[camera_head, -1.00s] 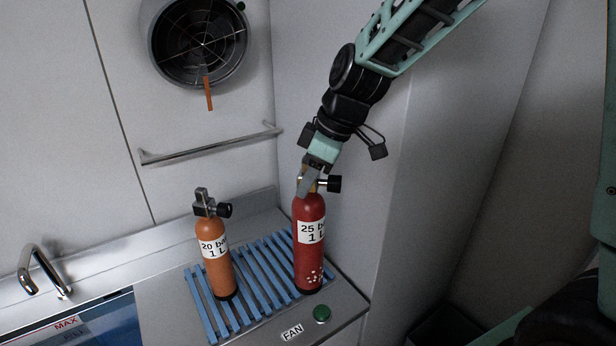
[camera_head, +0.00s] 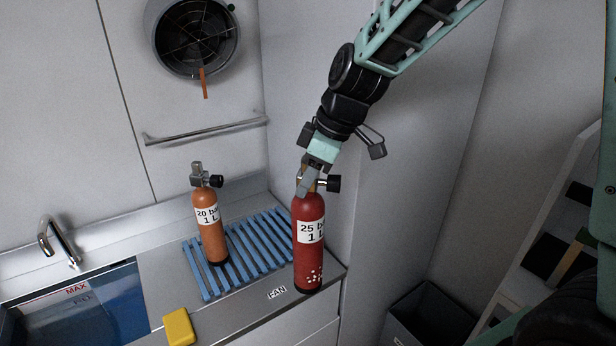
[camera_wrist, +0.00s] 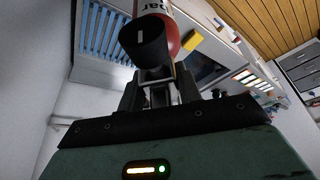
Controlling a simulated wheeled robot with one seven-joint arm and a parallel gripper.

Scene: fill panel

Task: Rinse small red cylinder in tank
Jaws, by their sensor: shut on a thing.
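The small red cylinder (camera_head: 309,262) has a white label reading "25 ba… 1 L" and pale spots near its base. It hangs upright from my gripper (camera_head: 308,184), which is shut on its valve at the top. In the head view its base overlaps the counter's front edge, to the right of the blue rack. The wrist view shows the red body (camera_wrist: 173,42) partly behind its black knob. The tank (camera_head: 112,300) at lower left holds blue water and has a MAX mark. Its lower part is cut off by the frame.
An orange cylinder (camera_head: 211,232) stands on the blue slatted rack (camera_head: 262,246). A yellow block (camera_head: 179,327) lies on the counter between tank and rack. A tap (camera_head: 56,243) stands behind the tank. A rail (camera_head: 205,131) and a round fan (camera_head: 193,38) are on the wall. A grey bin (camera_head: 428,318) is at lower right.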

